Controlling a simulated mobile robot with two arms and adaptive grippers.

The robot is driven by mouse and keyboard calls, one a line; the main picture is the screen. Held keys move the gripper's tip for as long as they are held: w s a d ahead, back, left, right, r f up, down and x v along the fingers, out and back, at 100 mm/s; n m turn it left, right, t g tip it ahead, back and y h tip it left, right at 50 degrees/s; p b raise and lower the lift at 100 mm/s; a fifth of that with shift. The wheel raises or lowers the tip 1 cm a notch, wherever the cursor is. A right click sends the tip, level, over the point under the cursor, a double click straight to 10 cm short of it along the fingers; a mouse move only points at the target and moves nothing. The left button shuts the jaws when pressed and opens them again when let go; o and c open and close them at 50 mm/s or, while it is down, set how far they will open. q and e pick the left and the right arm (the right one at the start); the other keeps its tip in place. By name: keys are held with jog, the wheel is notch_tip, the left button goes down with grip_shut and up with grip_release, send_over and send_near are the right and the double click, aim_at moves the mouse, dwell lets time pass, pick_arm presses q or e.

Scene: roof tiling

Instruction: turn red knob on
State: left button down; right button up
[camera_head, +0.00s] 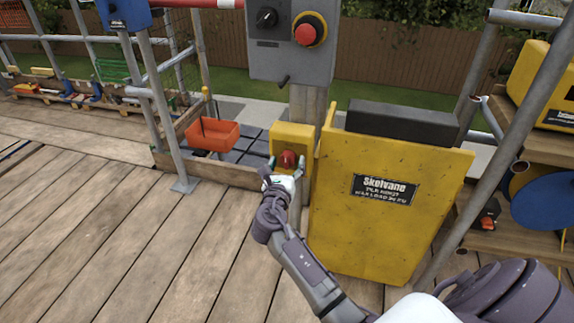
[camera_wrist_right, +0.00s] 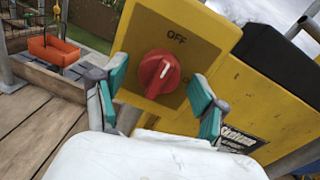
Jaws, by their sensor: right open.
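The red knob (camera_head: 288,159) is on the front of a yellow switch box (camera_head: 293,134) fixed beside the large yellow hoist panel. In the right wrist view the red knob (camera_wrist_right: 159,74) carries a white mark that points up and slightly right, toward the printed word OFF (camera_wrist_right: 177,39). A second label, to the lower right of the knob, is partly hidden by a finger. My right gripper (camera_head: 286,168) is in front of the box. In the wrist view its teal finger pads (camera_wrist_right: 160,95) stand apart on either side of the knob, with gaps to it. My left gripper is not in view.
The yellow Skelvane panel (camera_head: 375,230) stands just right of the box. A grey control box (camera_head: 291,50) with a black knob and a red button is above. An orange bin (camera_head: 212,134) sits to the left. The plank floor (camera_head: 110,240) at left is clear.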

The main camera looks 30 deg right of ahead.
jog(key=shift+w+d, duration=0.1)
jog(key=c, duration=1.2)
jog(key=shift+o, duration=0.2)
